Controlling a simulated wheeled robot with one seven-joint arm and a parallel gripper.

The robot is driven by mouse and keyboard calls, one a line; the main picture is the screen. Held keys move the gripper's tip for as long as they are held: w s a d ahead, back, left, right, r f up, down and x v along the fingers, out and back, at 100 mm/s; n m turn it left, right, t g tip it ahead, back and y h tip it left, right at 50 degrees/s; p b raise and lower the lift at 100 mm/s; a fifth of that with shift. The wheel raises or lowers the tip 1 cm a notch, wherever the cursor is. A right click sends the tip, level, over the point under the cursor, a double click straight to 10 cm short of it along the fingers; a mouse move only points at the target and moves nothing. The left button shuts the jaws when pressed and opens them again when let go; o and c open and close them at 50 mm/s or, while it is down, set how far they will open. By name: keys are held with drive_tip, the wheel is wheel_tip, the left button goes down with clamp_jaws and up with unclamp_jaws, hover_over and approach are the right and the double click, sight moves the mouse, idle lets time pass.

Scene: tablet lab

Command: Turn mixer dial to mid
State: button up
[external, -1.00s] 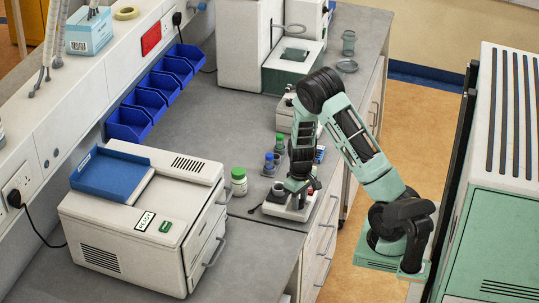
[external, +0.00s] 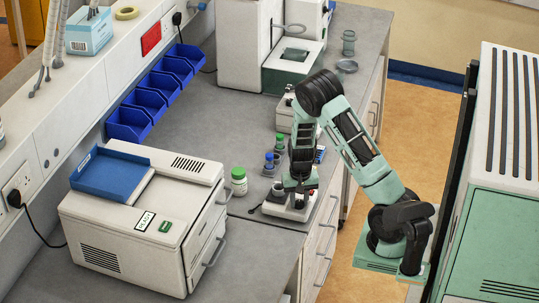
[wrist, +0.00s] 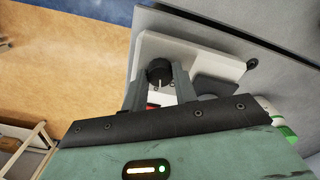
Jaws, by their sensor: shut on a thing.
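The mixer (external: 275,209) is a small white box near the bench's front edge, under my gripper (external: 298,194). In the wrist view its white body (wrist: 205,52) lies ahead, with a round black dial (wrist: 158,68) at its near part. A pale pointer line shows on the dial. My gripper (wrist: 160,92) has its two grey fingers on either side of the dial and is shut on it. A bit of red (wrist: 152,104) shows between the fingers.
A white jar with a green lid (external: 239,182) stands left of the mixer. Blue- and green-capped bottles (external: 269,163) stand behind it. A white boxy machine with a blue tray (external: 112,175) is at the left. Bench room is clear in the middle.

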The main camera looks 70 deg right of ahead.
sight(299, 202)
drive_tip(key=shift+m, duration=0.9)
drive_tip(key=o, duration=1)
drive_tip(key=shift+r, duration=0.15)
wheel_tip(299, 202, up, 17)
drive_tip(key=shift+r+b, duration=0.1)
drive_tip(key=shift+b, duration=0.55)
